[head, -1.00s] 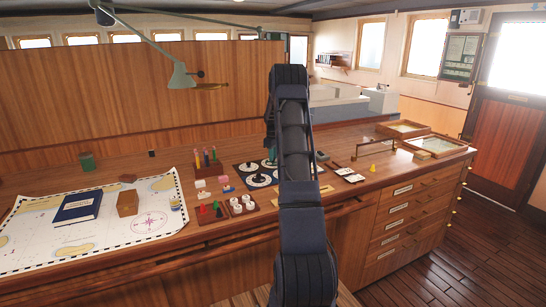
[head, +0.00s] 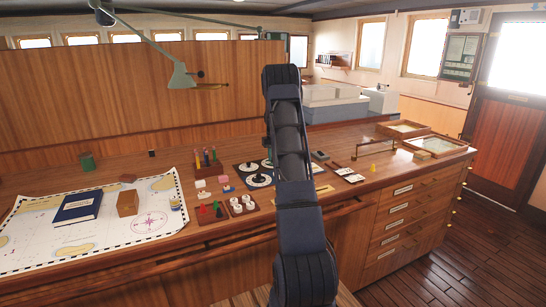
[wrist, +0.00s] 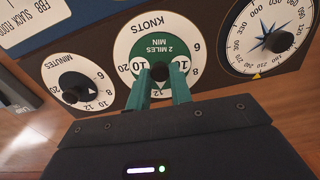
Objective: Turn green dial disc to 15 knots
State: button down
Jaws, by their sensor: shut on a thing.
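The green dial disc (wrist: 152,47) sits in the middle of the wrist view, inside a white ring marked KNOTS, with a dark knob (wrist: 160,71) at its centre. The disc's window reads 2 MILES MIN, and a 10 shows on each side of the knob. My gripper (wrist: 160,77) has its teal fingers shut on the knob, one on each side. The fingers hide part of the lower disc and ring.
A smaller white dial (wrist: 80,85) with a black knob lies to the left, and a compass dial (wrist: 268,37) to the right. In the head view, pencils in a holder (head: 207,160) and small coloured pieces stand left of the dials. A chart (head: 100,228) covers the left of the desk.

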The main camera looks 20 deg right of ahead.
jog(key=m, duration=0.8)
jog(key=shift+m, duration=0.3)
dwell(0.3)
jog(key=c, duration=1.3)
grip_release()
jog(key=shift+o, duration=0.2)
notch_tip(320, 180, up, 11)
